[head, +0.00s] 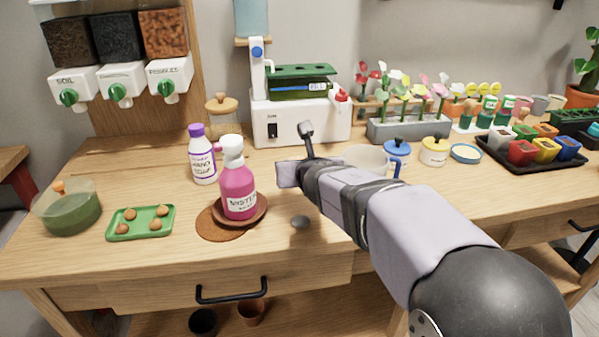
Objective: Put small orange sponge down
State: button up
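I cannot make out a small orange sponge anywhere in the head view. My arm reaches in from the lower right over the wooden bench (130,262). My gripper (306,140) is at its far end, in front of the white machine (302,120). Only a small dark part of the gripper shows. My own arm hides the rest, so its fingers and anything between them cannot be seen.
A green tray (118,235) and bowl (68,208) are at left.

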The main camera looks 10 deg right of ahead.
dwell(0.3)
jog(key=shift+f, duration=0.2)
jog(key=o, duration=1)
jog(key=shift+r, duration=0.15)
jog(key=shift+r, duration=0.15)
jog(key=shift+s+r, duration=0.15)
jog(key=shift+s, duration=0.1)
jog(key=p+v, duration=0.3)
jog(key=v, duration=0.2)
jog(key=shift+s+r, duration=0.3)
jog(key=shift+s, duration=0.6)
